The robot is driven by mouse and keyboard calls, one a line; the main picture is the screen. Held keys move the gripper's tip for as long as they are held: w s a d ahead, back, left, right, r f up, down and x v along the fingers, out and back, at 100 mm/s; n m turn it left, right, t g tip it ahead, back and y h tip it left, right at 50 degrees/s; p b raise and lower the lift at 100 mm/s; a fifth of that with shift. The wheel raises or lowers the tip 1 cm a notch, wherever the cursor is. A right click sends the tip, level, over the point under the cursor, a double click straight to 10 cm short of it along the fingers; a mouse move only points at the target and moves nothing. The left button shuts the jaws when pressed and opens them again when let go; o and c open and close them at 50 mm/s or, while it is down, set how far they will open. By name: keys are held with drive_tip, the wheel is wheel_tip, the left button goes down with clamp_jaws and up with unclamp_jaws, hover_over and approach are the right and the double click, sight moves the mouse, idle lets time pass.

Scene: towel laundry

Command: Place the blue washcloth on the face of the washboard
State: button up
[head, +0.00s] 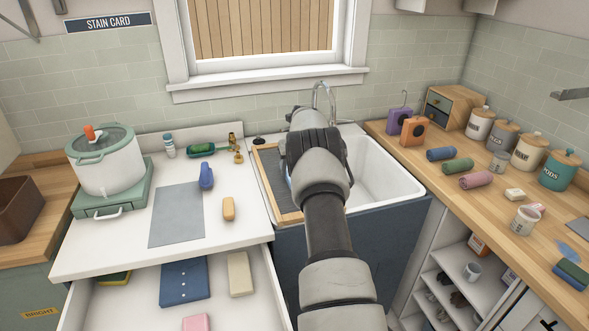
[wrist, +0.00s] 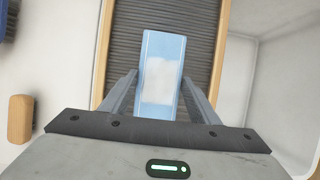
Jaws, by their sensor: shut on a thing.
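The blue washcloth (wrist: 163,48) has a pale whitish patch in its middle. In the wrist view it is between the two fingers of my gripper (wrist: 160,80), which is shut on it. The washboard (wrist: 121,38) has a dark ridged face in a light wooden frame, and its face lies behind the cloth. I cannot tell whether the cloth touches it. In the head view the washboard (head: 268,172) leans at the left side of the sink. My arm hides my fingers and almost all of the cloth there.
The white sink basin (head: 385,185) is to the right of the washboard. An orange-tan soap bar (head: 228,209), a blue brush (head: 206,176) and a grey mat (head: 176,216) lie on the left counter. An open drawer (head: 130,305) juts out below. The faucet (head: 324,98) stands behind my arm.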

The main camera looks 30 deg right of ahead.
drive_tip(key=shift+f, duration=0.25)
drive_tip(key=o, duration=1.1)
drive_tip(key=shift+o, duration=0.2)
drive_tip(key=shift+r, duration=0.2)
